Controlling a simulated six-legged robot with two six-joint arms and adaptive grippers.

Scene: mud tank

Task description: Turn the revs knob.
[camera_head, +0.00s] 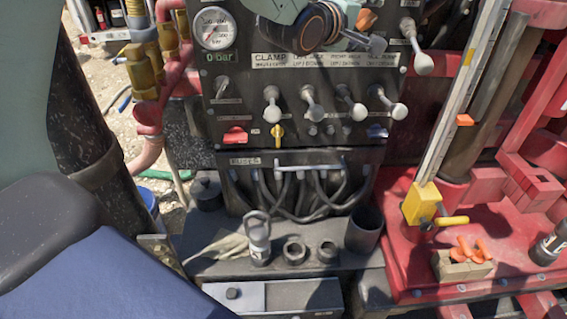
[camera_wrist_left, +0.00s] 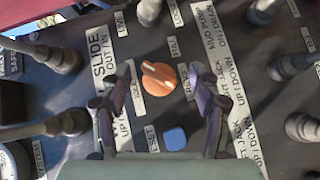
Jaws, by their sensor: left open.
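An orange knob (camera_wrist_left: 160,78) with a pale pointer bar sits on the dark control panel, taken as the revs knob; its small labels are too blurred to read surely. It lies between the open fingers of my left gripper (camera_head: 360,28) in the left wrist view, with a gap visible on both sides. In the head view an orange knob (camera_head: 366,18) shows beside my left gripper at the panel's top. The wrist partly covers that area. My right gripper is not in view.
Several grey levers (camera_head: 309,95) stick out around the panel. A pressure gauge (camera_head: 215,28) is at the upper left. A yellow-ended mast (camera_head: 421,203) stands at the right.

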